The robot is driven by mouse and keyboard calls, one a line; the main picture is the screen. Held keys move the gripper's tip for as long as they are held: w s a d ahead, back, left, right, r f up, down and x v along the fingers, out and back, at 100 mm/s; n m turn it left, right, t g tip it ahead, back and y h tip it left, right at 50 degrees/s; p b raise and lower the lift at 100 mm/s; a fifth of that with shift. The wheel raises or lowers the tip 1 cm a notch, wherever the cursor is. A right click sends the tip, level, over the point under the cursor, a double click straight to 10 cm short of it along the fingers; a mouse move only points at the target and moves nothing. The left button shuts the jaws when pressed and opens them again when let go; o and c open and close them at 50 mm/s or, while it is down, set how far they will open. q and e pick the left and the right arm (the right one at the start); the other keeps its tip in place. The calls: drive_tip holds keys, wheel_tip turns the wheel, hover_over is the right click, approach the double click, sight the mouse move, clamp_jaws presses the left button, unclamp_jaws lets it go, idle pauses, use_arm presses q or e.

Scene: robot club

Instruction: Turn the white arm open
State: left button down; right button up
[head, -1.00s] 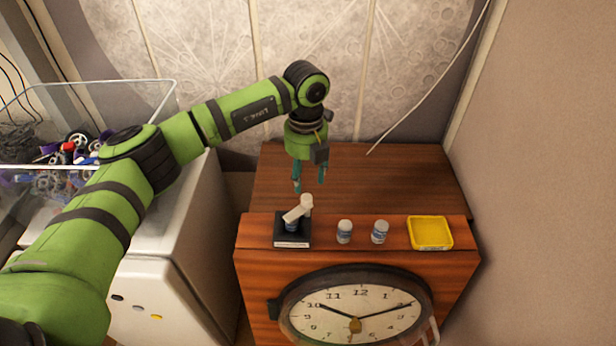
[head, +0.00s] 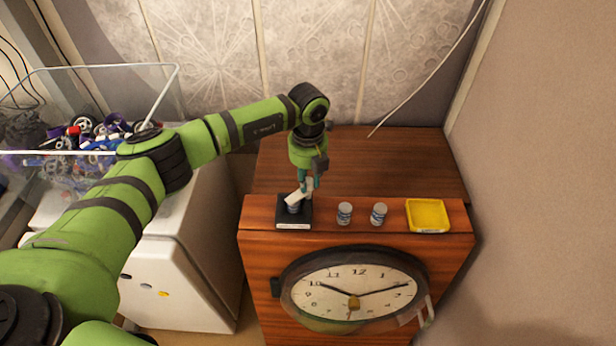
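The white arm (head: 297,199) sits tilted over a small bottle-like blue and white body (head: 293,208) on a black base (head: 294,222) with a white label strip. This stands at the left of the wooden clock cabinet's front ledge. My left gripper (head: 309,184) points down with its teal fingers at the upper right end of the white arm. The fingers look apart, on either side of that end or just behind it; I cannot tell whether they touch it. My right gripper is not in view.
A clock face (head: 350,294) is below. A clear bin of parts (head: 90,95) and white cabinet (head: 180,255) are left. The cabinet top behind is clear.

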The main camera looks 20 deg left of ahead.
use_arm(q)
drive_tip(key=shift+f+m+b, duration=0.2)
drive_tip(key=shift+m+b, duration=0.7)
drive_tip(key=shift+b, duration=0.3)
drive_tip(key=m+b, duration=0.7)
drive_tip(key=m, duration=0.1)
drive_tip(key=shift+b, duration=0.3)
drive_tip(key=m+b, duration=0.3)
drive_tip(key=m, duration=0.2)
drive_tip(key=shift+r+m+b, duration=0.2)
drive_tip(key=shift+m+b, duration=0.95)
drive_tip(key=shift+m, duration=1.35)
drive_tip(key=c, duration=1)
unclamp_jaws()
